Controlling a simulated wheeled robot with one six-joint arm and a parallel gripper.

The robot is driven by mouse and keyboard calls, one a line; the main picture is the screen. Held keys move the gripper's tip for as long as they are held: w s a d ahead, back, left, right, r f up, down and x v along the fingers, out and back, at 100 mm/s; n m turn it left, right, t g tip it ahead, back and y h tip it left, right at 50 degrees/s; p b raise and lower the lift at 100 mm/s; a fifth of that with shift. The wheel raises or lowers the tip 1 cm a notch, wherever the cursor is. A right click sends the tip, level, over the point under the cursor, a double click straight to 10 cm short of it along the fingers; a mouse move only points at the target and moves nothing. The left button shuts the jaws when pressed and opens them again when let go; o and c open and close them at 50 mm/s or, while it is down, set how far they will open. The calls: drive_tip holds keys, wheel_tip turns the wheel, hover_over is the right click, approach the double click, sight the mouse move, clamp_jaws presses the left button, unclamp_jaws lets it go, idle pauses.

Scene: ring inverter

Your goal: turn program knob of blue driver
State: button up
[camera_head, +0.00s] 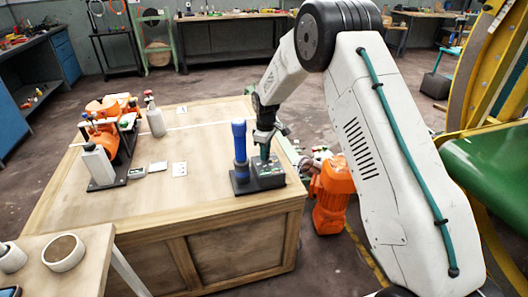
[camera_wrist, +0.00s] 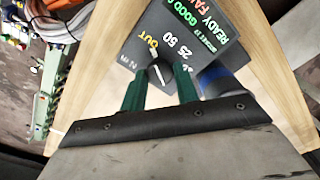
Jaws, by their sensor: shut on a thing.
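The blue driver (camera_head: 239,142) stands upright in a dark base at the near right of the wooden table. The base's dark panel (camera_head: 267,171) lies to its right. In the wrist view the panel (camera_wrist: 199,52) shows a lit display with "READY" and "GOOD" and printed marks such as "OUT", "25" and "50". The dark round program knob (camera_wrist: 158,70) has a white pointer line. My gripper (camera_head: 264,155) points down over the panel. Its green fingers (camera_wrist: 160,78) are shut on the knob, one on each side. The blue driver is partly hidden at the right in the wrist view (camera_wrist: 218,79).
An orange tool station (camera_head: 114,108) and white bottles stand at the table's left. Small white cards (camera_head: 179,169) lie mid-table. An orange machine (camera_head: 333,195) stands right of the table. The table's middle is mostly clear.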

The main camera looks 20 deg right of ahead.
drive_tip(key=o, duration=1)
drive_tip(key=shift+d, duration=0.1)
drive_tip(key=shift+c, duration=0.2)
drive_tip(key=shift+r, duration=0.1)
wheel_tip(320, 180, up, 8)
drive_tip(key=shift+f, duration=0.15)
drive_tip(key=s+d+r+m, duration=0.1)
drive_tip(key=s+r+m, duration=0.2)
drive_tip(key=s+r, duration=0.4)
drive_tip(key=s+d+r+m+t, duration=0.1)
drive_tip(key=s+r+m, duration=0.3)
drive_tip(key=s, duration=2.2)
drive_tip(key=s+d+r+m, duration=0.1)
drive_tip(key=s+r+m, duration=0.2)
drive_tip(key=s+r, duration=0.6)
drive_tip(key=s, duration=0.7)
drive_tip(key=shift+s+d+r+m, duration=0.2)
drive_tip(key=shift+r+m, duration=0.1)
drive_tip(key=shift+r, duration=0.1)
